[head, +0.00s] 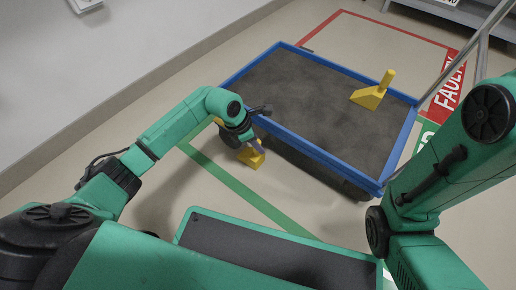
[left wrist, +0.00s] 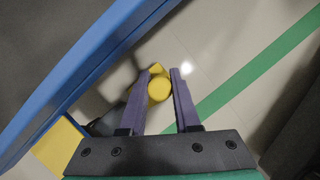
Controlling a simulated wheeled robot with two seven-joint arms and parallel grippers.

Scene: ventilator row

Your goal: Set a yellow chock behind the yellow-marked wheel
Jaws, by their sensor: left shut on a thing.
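A yellow chock (head: 251,158) is low by the near left corner of the blue-edged cart (head: 318,148). My left gripper (head: 256,145) is shut on its upright round handle; the left wrist view shows the handle (left wrist: 159,89) between the two fingers. I cannot tell whether the chock touches the floor. A yellow patch (left wrist: 60,149) shows beside the cart's blue edge, left of the fingers. A dark shape (left wrist: 106,122) beside it may be the wheel, mostly hidden by my gripper. A second yellow chock (head: 369,97) stands on the cart's dark deck. My right gripper is out of view.
A green floor line (head: 235,188) runs past the cart's near side. A red-bordered area with a red sign (head: 449,88) lies beyond the cart. A metal rail (head: 462,62) rises at its right end. Bare floor lies left of the cart.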

